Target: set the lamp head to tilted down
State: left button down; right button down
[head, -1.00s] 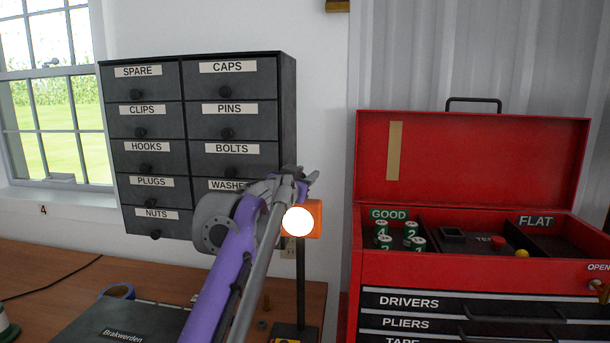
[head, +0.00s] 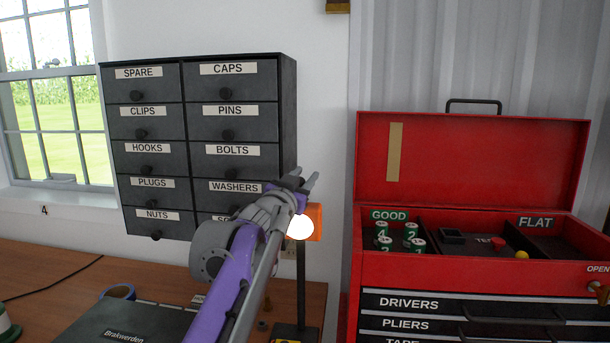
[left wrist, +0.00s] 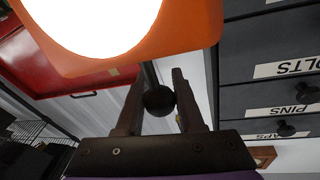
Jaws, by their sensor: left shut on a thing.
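The lamp has an orange head (head: 316,220) with a glowing white face (head: 300,228), on a dark upright post (head: 301,275) above the bench. The face points toward me and somewhat downward; part of the head is hidden behind my gripper. My left gripper (head: 307,182) is at the top of the lamp head. In the left wrist view the orange head (left wrist: 195,30) and its white face fill the top. There a dark round knob (left wrist: 159,100) sits between the fingers of my left gripper (left wrist: 158,86), which is shut on it. My right gripper is not in view.
A dark cabinet of labelled drawers (head: 158,100) hangs behind and left of the lamp. An open red toolbox (head: 470,165) stands to the right. Blue tape (head: 118,291) and a dark case (head: 125,325) are on the wooden bench (head: 45,275).

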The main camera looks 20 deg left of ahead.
aim_at(301, 185)
pick_arm(q)
jog(key=s+t, duration=0.2)
jog(key=s+d+m+t, duration=0.1)
jog(key=s, duration=0.1)
jog(key=shift+s+f+t, duration=0.1)
jog(key=shift+f+t, duration=0.15)
jog(key=shift+t, duration=0.15)
jog(key=shift+s+d+f+m+t+h, duration=0.2)
jog(key=shift+s+f+t, duration=0.1)
jog(key=shift+s, duration=0.3)
jog(key=shift+s+d+f+m+t+h, duration=0.15)
jog(key=shift+s+t, duration=0.15)
jog(key=shift+s, duration=0.25)
jog(key=c, duration=1)
grip_release()
jog(key=o, duration=0.5)
jog(key=shift+s, duration=0.25)
jog(key=shift+c, duration=0.2)
jog(key=shift+w, duration=0.1)
